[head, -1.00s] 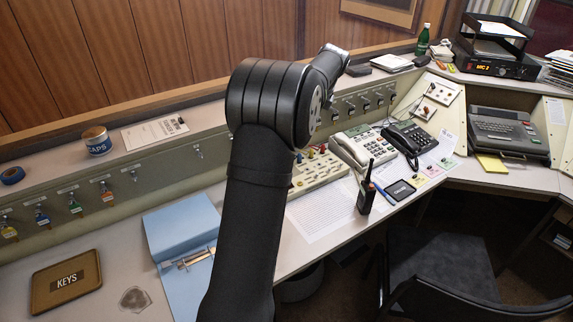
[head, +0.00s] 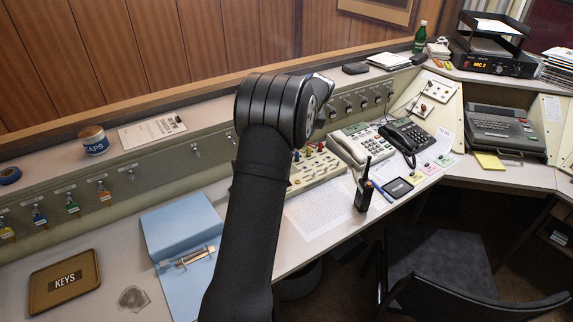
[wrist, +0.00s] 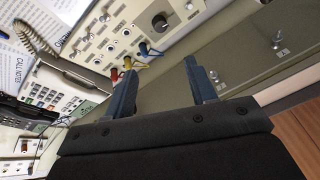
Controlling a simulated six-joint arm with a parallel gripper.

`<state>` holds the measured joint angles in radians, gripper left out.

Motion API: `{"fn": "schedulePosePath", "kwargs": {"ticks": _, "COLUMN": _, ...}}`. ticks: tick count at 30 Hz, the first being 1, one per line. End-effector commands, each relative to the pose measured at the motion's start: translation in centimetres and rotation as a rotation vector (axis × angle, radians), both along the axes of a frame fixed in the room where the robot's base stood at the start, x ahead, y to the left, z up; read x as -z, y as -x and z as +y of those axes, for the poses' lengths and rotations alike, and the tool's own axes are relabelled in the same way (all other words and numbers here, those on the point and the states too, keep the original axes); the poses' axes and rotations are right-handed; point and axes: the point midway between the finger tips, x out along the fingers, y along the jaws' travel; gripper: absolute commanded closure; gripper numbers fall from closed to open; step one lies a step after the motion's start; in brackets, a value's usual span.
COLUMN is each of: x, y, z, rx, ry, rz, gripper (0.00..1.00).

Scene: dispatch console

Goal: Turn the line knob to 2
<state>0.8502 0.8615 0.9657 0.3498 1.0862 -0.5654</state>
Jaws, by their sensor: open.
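In the wrist view a round black knob (wrist: 160,22) sits on the cream panel (wrist: 110,38) near the top of the picture. Its pointer and any numbers around it are too small to read. My gripper (wrist: 160,66) is open and empty, its two dark fingers apart and clear of the knob. Blue, yellow and red plugs (wrist: 128,62) lie between the left finger and the panel's face in the picture. In the head view the panel (head: 322,170) shows partly behind my arm; my fingers and the knob are hidden there.
A row of key switches (head: 362,103) runs along the upright board behind. Two telephones (head: 357,146) and a handheld radio (head: 364,190) stand right of my arm. A blue binder (head: 180,225) and KEYS tray (head: 64,281) lie to the left.

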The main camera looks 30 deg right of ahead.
Motion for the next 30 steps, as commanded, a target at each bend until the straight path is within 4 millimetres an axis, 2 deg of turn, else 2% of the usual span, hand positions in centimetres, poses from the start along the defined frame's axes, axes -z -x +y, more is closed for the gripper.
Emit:
{"fn": "schedulePosePath", "kwargs": {"ticks": 6, "x": 1.4, "y": -0.4, "z": 0.1, "rx": -0.253, "ry": 0.103, "rz": -0.004, "gripper": 0.49}}
{"fn": "schedulePosePath", "kwargs": {"ticks": 14, "x": 2.7, "y": -1.0, "z": 0.2, "rx": -0.315, "ry": 0.128, "rz": -0.005, "gripper": 0.49}}
{"fn": "schedulePosePath", "kwargs": {"ticks": 30, "x": 13.1, "y": -5.2, "z": 0.4, "rx": -0.313, "ry": 0.126, "rz": -0.004, "gripper": 0.49}}
